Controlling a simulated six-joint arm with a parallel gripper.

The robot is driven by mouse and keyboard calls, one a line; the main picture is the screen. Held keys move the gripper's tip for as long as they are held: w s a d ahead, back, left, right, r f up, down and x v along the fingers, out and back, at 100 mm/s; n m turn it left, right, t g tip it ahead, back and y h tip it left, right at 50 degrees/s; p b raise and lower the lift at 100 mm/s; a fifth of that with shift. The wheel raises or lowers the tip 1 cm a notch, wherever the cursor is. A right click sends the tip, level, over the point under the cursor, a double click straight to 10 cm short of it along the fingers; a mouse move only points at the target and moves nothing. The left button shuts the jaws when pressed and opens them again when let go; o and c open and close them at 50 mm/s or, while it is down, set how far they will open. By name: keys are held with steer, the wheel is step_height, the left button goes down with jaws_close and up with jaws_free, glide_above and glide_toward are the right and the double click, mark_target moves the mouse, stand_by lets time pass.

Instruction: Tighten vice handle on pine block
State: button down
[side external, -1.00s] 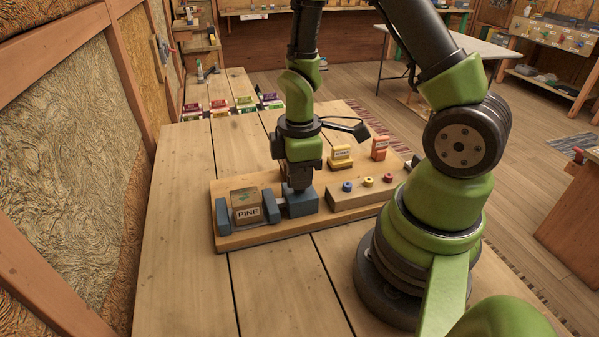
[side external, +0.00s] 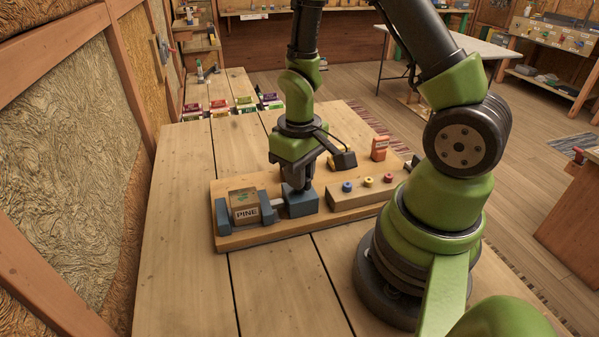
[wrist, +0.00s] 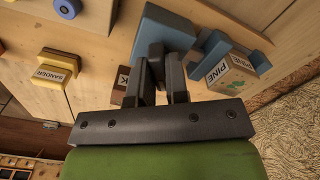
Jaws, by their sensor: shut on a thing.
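The pine block (side external: 244,201), a wooden block labelled PINE, sits between the two blue-grey vice jaws on a wooden board. The jaw on its right (side external: 266,207) stands against or very near it; a small gap cannot be ruled out. A grey shaft joins this jaw to the blue vice body (side external: 301,206). My gripper (side external: 297,185) points down over that body. In the wrist view, my gripper's fingers (wrist: 158,85) are shut on the dark vice handle (wrist: 155,57). The pine block (wrist: 230,74) and vice body (wrist: 165,27) also show there.
A yellow block labelled SANDER (wrist: 55,68) shows in the wrist view. Coloured items (side external: 245,103) stand at the bench's far end. The near bench is clear.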

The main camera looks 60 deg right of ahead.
steer(key=m, duration=0.4)
steer(key=shift+m, duration=2.8)
steer(key=c, duration=1.1)
jaws_free()
steer(key=shift+r, duration=0.1)
step_height(320, 180, up, 10)
steer(key=shift+f, duration=0.15)
